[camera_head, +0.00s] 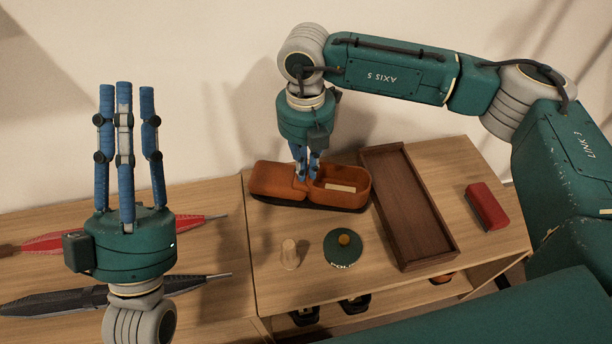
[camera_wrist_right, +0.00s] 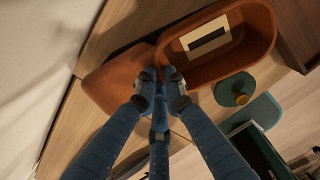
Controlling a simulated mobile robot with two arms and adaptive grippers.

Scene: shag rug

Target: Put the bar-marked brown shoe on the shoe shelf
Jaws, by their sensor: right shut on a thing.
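The brown shoe (camera_head: 277,180) is a blocky orange-brown shape at the back of the wooden top, with a pale bar mark inside its opening. The bar (camera_wrist_right: 208,41) also shows in the right wrist view. My right gripper (camera_head: 307,178) points down and is shut on the shoe's middle wall, beside the opening. The shoe looks level and at or very near the top. The shoe shelf (camera_head: 482,274) appears to be the level under the top, partly hidden by it. My left gripper (camera_head: 125,88) points up at the left, fingers apart and empty.
A dark wooden tray (camera_head: 431,229) lies right of the shoe, with a red box (camera_head: 486,206) beyond. A green tin (camera_head: 344,249) and wooden peg (camera_head: 290,254) stand in front. Dark shoes (camera_head: 355,303) show below. Red (camera_head: 60,240) and black (camera_head: 60,298) long items lie left.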

